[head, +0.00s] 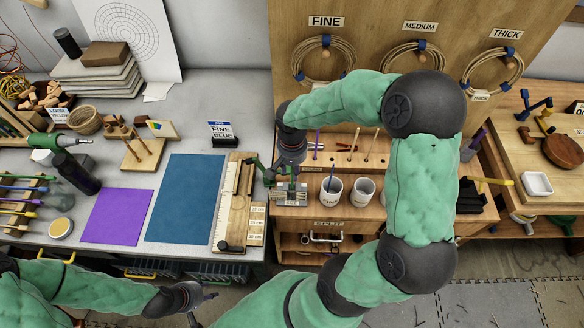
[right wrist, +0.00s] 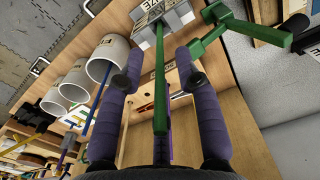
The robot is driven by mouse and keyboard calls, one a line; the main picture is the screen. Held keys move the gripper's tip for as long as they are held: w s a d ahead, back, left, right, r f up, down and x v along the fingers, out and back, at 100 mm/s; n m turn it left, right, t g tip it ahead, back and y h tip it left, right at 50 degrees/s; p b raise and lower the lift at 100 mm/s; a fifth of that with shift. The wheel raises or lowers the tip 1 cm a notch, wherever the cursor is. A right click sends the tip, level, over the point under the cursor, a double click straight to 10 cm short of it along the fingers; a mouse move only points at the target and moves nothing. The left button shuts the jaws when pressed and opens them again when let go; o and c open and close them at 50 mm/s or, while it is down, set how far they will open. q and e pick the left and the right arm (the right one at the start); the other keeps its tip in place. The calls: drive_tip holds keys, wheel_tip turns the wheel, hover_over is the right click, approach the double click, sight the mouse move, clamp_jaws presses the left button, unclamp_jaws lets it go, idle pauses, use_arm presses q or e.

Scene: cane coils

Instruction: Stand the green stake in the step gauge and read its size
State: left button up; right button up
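In the right wrist view the green stake (right wrist: 160,95) runs lengthwise between my two purple fingers, its far end at a grey stepped block (right wrist: 172,18) that looks like the step gauge. My right gripper (right wrist: 160,58) is open around the stake, with a gap on each side. Whether the far end sits in a slot I cannot tell. In the head view the grey block (head: 290,196) stands at the front left of the wooden bench, with my right gripper (head: 287,178) just above it; the stake is not clear there. My left gripper (head: 205,294) is low, in front of the grey table, and small.
White cups (head: 331,190) stand right of the block. A green bracket (right wrist: 255,30) is close beside the right fingers. Cane coils (head: 324,62) hang on the back board. Blue mat (head: 185,200) and purple mat (head: 117,216) lie on the grey table.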

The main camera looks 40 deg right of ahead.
drive_tip(key=shift+r, duration=0.15)
wheel_tip(320, 180, up, 12)
drive_tip(key=shift+f, duration=0.1)
idle(0.5)
drive_tip(key=shift+s+f, duration=0.1)
idle(0.6)
